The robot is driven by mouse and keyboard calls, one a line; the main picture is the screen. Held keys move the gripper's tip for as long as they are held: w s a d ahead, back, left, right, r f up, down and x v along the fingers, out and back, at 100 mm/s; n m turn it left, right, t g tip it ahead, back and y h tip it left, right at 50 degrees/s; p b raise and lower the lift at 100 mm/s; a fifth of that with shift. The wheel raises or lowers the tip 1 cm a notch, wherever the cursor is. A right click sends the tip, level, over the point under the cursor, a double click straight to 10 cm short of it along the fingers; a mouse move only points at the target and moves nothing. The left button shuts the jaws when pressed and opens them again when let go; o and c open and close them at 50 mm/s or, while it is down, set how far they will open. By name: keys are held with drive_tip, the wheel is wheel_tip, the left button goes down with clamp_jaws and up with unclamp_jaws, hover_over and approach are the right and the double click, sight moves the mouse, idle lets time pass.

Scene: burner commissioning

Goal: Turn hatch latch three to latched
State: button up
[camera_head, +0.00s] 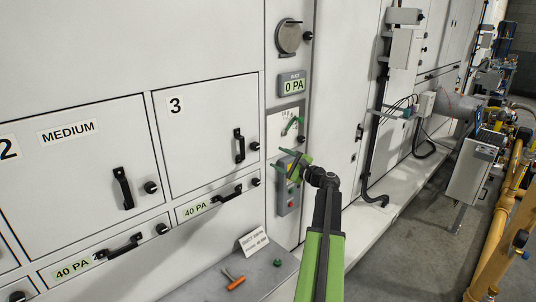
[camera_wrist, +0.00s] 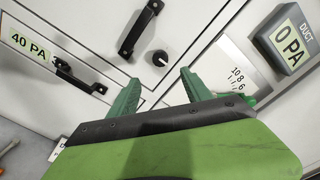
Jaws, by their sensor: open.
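Hatch three (camera_head: 200,115) is a light grey door marked 3, flush with the cabinet front. Its black handle (camera_head: 239,147) is near its right edge. The small black round latch knob (camera_head: 254,146) sits just right of the handle, at the door's edge. In the wrist view the knob (camera_wrist: 157,58) has a small pale mark, and the handle (camera_wrist: 139,28) is above it. My gripper (camera_wrist: 160,78) is open and empty, its two green fingers apart below the knob. In the head view my gripper (camera_head: 289,160) is right of the knob and in front of the cabinet.
A drawer marked 40 PA (camera_head: 196,209) is below hatch three. A DUCT 0 PA display (camera_head: 292,84) and a scale plate with a green lever (camera_head: 291,125) are on the right. A grey box with a red button (camera_head: 288,198) is partly behind my gripper. A ledge (camera_head: 205,282) holds an orange-handled tool (camera_head: 236,283).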

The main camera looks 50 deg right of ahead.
drive_tip(key=s, duration=0.3)
drive_tip(key=shift+s+a, duration=0.15)
idle(0.3)
drive_tip(key=w+a+f+n+g+y+p, duration=0.1)
drive_tip(key=w+a+f+n+g+y, duration=0.25)
drive_tip(key=a, duration=0.95)
drive_tip(key=w+a+f+n+g+y+p, duration=0.15)
drive_tip(key=w+a+f+n+g, duration=0.35)
drive_tip(key=a, duration=0.8)
drive_tip(key=w+a+f+n+g+y+p, duration=0.1)
drive_tip(key=w+a+f+n+y, duration=0.3)
drive_tip(key=a, duration=0.8)
drive_tip(key=s+a+f+n+g+h+p, duration=0.2)
drive_tip(key=s+a+n+g+h, duration=0.2)
drive_tip(key=a, duration=0.7)
drive_tip(key=s+a+f+n+g+h+p, duration=0.1)
drive_tip(key=s+a+n+g+h+p, duration=0.1)
drive_tip(key=s+a+n, duration=0.7)
drive_tip(key=a+n+g+h, duration=0.1)
drive_tip(key=a+g, duration=0.1)
drive_tip(key=a, duration=0.1)
drive_tip(key=shift+a+f+h, duration=0.25)
drive_tip(key=shift+f+h, duration=0.15)
drive_tip(key=shift+s+g, duration=0.1)
drive_tip(key=shift+g, duration=0.15)
drive_tip(key=shift+c, duration=0.3)
